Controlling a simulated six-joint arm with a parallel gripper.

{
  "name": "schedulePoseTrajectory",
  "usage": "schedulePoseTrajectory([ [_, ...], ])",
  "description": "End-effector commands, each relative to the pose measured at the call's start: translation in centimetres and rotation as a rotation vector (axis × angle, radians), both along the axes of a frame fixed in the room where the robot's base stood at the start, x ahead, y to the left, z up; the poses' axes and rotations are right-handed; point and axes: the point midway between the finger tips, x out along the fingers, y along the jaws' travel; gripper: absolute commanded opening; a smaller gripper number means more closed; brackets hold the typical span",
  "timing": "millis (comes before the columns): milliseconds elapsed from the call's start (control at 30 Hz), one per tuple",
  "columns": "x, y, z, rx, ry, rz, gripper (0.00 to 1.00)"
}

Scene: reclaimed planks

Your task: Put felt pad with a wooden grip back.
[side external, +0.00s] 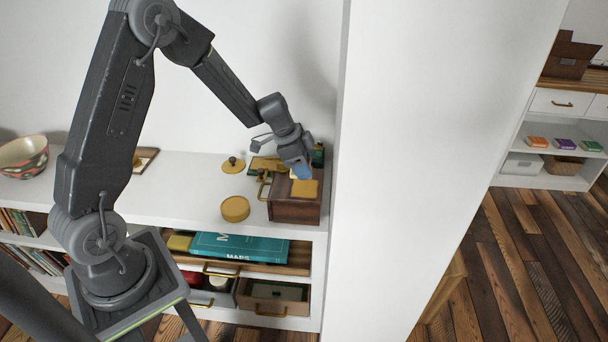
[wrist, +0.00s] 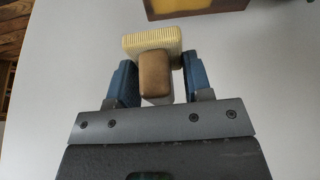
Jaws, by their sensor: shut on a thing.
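My gripper (side external: 301,172) is low over the right end of the white shelf top, at the wooden box. In the wrist view its blue fingers (wrist: 161,82) are shut on the felt pad's brown wooden grip (wrist: 155,72). The pale yellow, ribbed felt pad (wrist: 146,43) sits at the far side of the grip. In the side view the pad is mostly hidden by the fingers. A dark brown wooden box (side external: 296,212) with yellow showing at its top stands under the gripper. Its edge also shows at the top of the wrist view (wrist: 196,12).
A round yellow tin (side external: 235,210) stands left of the box. A round yellow lid with a knob (side external: 232,166) lies behind it. A dark green bottle (side external: 318,156) stands at the back, close to the white upright panel (side external: 400,190). A patterned bowl (side external: 24,158) is far left.

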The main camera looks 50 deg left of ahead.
Motion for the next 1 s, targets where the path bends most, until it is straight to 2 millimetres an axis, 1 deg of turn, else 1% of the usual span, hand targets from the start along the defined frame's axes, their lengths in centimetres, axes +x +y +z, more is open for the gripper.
schedulePoseTrajectory([
  [167, 0.1, 0.0, 0.6, 0.000, -0.003, 0.000, 0.27],
  [267, 0.1, 0.0, 1.9, 0.001, -0.006, -0.001, 0.27],
  [300, 0.1, 0.0, 2.8, 0.002, -0.007, -0.001, 0.27],
  [433, 0.1, 0.0, 5.1, 0.002, -0.007, -0.001, 0.27],
  [467, 0.1, 0.3, 5.4, 0.002, -0.003, 0.001, 0.27],
  [500, 0.0, 1.4, 5.1, 0.001, 0.000, 0.004, 0.27],
  [667, -0.2, 5.0, 5.0, 0.003, 0.003, -0.004, 0.27],
  [767, -0.7, 8.0, 5.0, 0.005, 0.004, -0.009, 0.27],
  [867, -1.5, 11.6, 5.0, 0.005, 0.003, -0.014, 0.27],
  [900, -2.0, 13.1, 5.0, 0.005, 0.005, -0.018, 0.27],
  [1000, -3.3, 16.6, 5.0, 0.004, 0.004, -0.027, 0.27],
])
